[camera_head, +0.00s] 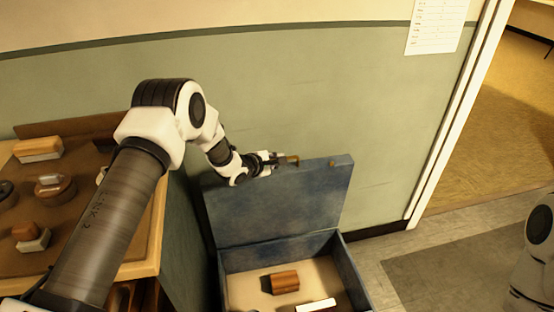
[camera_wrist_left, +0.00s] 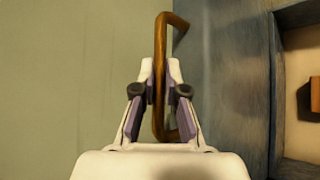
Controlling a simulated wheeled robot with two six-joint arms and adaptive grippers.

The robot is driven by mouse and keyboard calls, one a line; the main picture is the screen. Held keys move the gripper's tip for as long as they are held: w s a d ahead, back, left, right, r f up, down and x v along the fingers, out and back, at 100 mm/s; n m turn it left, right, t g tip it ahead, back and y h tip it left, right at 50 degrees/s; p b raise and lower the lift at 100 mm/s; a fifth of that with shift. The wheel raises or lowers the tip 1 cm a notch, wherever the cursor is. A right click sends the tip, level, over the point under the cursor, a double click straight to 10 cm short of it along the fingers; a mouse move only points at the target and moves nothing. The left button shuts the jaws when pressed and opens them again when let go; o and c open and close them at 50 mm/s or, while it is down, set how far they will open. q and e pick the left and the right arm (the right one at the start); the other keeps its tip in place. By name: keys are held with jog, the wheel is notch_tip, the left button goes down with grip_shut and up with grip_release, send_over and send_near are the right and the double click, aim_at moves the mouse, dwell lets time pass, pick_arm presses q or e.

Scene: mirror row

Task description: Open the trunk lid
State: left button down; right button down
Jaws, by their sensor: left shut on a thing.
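The blue trunk (camera_head: 351,272) stands on the floor with its lid (camera_head: 275,208) swung up, close to upright near the green wall. The lid also shows in the left wrist view (camera_wrist_left: 230,85). A brass handle (camera_head: 294,159) sits at the lid's top edge. My left gripper (camera_head: 278,160) is shut on this handle; in the left wrist view the two fingertips (camera_wrist_left: 160,68) close around the handle's bar (camera_wrist_left: 161,32). The trunk's inside is in sight, with a brown block (camera_head: 285,281) and a white piece in it. My right gripper is out of view.
A wooden bench (camera_head: 140,262) with several brushes and blocks stands left of the trunk. The green wall (camera_head: 380,110) is close behind the lid. To the right are a doorway, a grey mat (camera_head: 450,270) and open floor.

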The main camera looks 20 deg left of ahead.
pick_arm(q)
jog(key=c, duration=1.2)
grip_release()
